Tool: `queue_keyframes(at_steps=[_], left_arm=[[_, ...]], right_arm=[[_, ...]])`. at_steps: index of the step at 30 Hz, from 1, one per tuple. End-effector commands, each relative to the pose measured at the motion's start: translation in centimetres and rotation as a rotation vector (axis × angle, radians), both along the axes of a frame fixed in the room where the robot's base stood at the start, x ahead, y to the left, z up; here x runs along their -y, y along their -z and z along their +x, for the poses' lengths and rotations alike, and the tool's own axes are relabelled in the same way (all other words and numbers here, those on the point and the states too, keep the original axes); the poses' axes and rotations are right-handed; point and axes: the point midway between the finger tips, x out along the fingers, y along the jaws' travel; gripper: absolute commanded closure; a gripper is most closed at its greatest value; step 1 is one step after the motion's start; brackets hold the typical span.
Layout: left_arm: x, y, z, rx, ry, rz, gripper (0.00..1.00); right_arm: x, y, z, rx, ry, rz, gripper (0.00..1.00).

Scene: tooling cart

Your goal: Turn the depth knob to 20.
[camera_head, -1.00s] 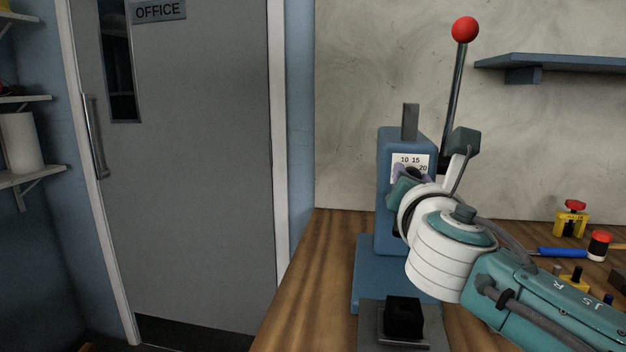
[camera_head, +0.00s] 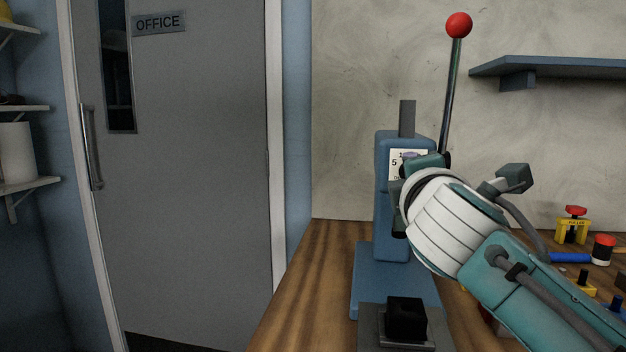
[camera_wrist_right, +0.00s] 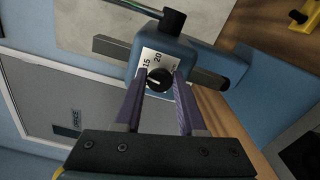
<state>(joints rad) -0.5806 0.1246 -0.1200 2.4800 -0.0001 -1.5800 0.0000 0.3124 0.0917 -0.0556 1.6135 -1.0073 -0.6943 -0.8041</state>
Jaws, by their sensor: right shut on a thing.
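The depth knob (camera_wrist_right: 158,79) is a black round knob with a white mark, on a white dial plate (camera_wrist_right: 148,58) where 15 and 20 can be read in the right wrist view. I cannot tell which number the mark points at. The plate is on the front of the blue press (camera_head: 392,230); in the head view part of the plate (camera_head: 394,172) shows a 5, and my wrist hides the knob. My right gripper (camera_wrist_right: 160,76) is shut on the knob, one purple finger at each side. My left gripper is not in view.
The press lever with its red ball (camera_head: 459,25) rises behind my right wrist. A black block (camera_head: 406,318) is at the press's front. A yellow clamp-like item (camera_head: 573,229) and several small tools lie to the right. A blue shelf (camera_head: 560,68) is on the wall.

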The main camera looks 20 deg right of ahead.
Motion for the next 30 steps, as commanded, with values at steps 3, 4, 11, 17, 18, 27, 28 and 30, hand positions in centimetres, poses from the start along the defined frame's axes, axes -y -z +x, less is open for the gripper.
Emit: queue_keyframes(at_steps=[3, 4, 11, 17, 18, 27, 28, 30], left_arm=[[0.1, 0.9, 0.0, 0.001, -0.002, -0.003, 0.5], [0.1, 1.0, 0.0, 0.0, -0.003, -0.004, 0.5], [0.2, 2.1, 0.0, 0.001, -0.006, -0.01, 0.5], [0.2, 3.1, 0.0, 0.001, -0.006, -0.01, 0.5], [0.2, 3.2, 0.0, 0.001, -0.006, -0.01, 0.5], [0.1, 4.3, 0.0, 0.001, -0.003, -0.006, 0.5], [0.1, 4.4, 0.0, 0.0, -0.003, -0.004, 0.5], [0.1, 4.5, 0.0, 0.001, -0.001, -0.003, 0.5]], right_arm=[[0.0, 0.3, 0.0, 0.059, 0.0, 0.096, 1.0], [0.0, 0.3, 0.0, 0.073, -0.001, 0.12, 1.0], [0.0, 0.4, 0.0, 0.187, 0.0, 0.307, 1.0], [-0.1, 0.4, 0.0, 0.288, -0.001, 0.468, 1.0], [-0.1, 0.4, 0.0, 0.307, -0.001, 0.499, 1.0], [-0.1, 0.4, 0.0, 0.436, -0.002, 0.712, 1.0], [-0.1, 0.4, 0.0, 0.447, -0.001, 0.729, 1.0], [-0.1, 0.4, 0.0, 0.47, 0.0, 0.764, 1.0]])
